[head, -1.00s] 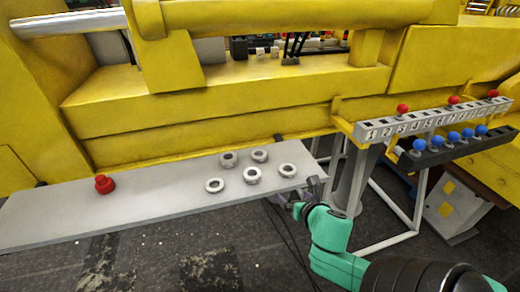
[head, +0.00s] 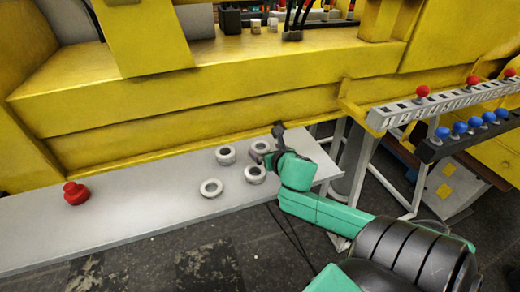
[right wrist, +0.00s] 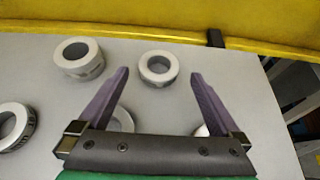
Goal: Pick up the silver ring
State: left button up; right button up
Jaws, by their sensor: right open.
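Several silver rings lie flat on the grey shelf (head: 120,218). In the head view, one ring (head: 226,155) is at the back, one (head: 211,188) at the front left, and one (head: 255,174) near my gripper. Another ring (head: 259,147) is partly covered by my right gripper (head: 272,146). In the right wrist view, my right gripper (right wrist: 160,73) is open and empty above the shelf. One ring (right wrist: 158,68) appears between its fingertips. Two rings are partly hidden by the fingers and palm. My left gripper is not in view.
A red button (head: 76,193) stands on the shelf's left part. The yellow boom (head: 200,110) runs along the shelf's back edge. A numbered rail with red knobs (head: 422,91) and a dark bar with blue knobs (head: 460,128) are at the right.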

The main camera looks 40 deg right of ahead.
aim_at(259, 145)
jog(key=p+x, duration=0.1)
jog(key=x, duration=0.2)
jog(key=shift+w, duration=0.3)
jog(key=shift+w+d+f, duration=0.15)
jog(key=shift+w+f, duration=0.25)
jog(key=shift+s+r, duration=0.1)
jog(key=shift+s, duration=0.05)
jog(key=c, duration=1.5)
grip_shut()
notch_tip(259, 145, up, 20)
